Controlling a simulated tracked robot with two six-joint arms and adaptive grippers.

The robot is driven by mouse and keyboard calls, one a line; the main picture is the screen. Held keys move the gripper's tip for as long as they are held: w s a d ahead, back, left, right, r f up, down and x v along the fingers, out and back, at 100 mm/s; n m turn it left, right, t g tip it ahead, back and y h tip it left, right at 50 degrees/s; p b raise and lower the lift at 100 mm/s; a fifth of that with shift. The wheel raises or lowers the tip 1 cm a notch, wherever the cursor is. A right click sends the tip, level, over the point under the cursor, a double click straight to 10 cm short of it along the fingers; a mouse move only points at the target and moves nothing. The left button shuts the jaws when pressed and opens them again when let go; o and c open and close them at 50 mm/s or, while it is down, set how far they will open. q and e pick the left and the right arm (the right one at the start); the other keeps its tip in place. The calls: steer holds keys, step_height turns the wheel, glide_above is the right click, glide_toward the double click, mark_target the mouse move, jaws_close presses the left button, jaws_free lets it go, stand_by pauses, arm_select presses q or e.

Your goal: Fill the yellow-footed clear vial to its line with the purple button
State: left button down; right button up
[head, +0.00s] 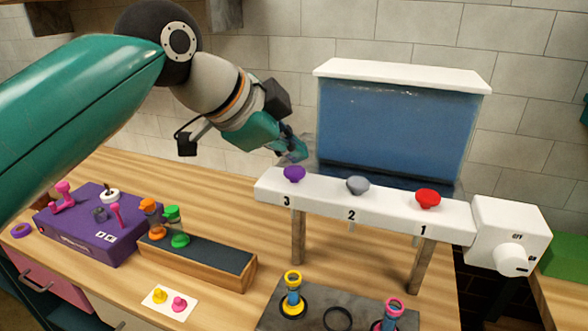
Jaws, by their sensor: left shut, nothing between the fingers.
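The purple button (294,173) sits at the left end of a white dispenser bar (322,199), above the number 3. My left gripper (297,156) is shut and empty, with its fingertips just above and behind the purple button; I cannot tell whether they touch it. A vial with a yellow foot and yellow rim (293,297) stands upright on a dark grey plate (330,296), below the left part of the bar. Its body looks bluish; its line and fill level are too small to tell. My right gripper is not in view.
The bar also carries a grey button (357,185) and a red button (427,198). A blue tank (395,125) stands behind, a white dial box (508,236) at right. A pink-rimmed vial (391,314) is on the plate. A purple box (90,224) and wooden rack (205,262) stand left.

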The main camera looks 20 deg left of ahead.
mark_target(291, 171)
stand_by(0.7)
arm_select(q)
steer(key=shift+f, duration=0.4)
steer(key=shift+f+b, duration=0.6)
steer(key=shift+b, duration=0.15)
stand_by(0.5)
steer(key=shift+r, duration=0.1)
steer(key=shift+r+p, duration=0.95)
steer(key=shift+p, duration=0.1)
step_height(291, 171, up, 5)
steer(key=p, duration=0.5)
stand_by(2.6)
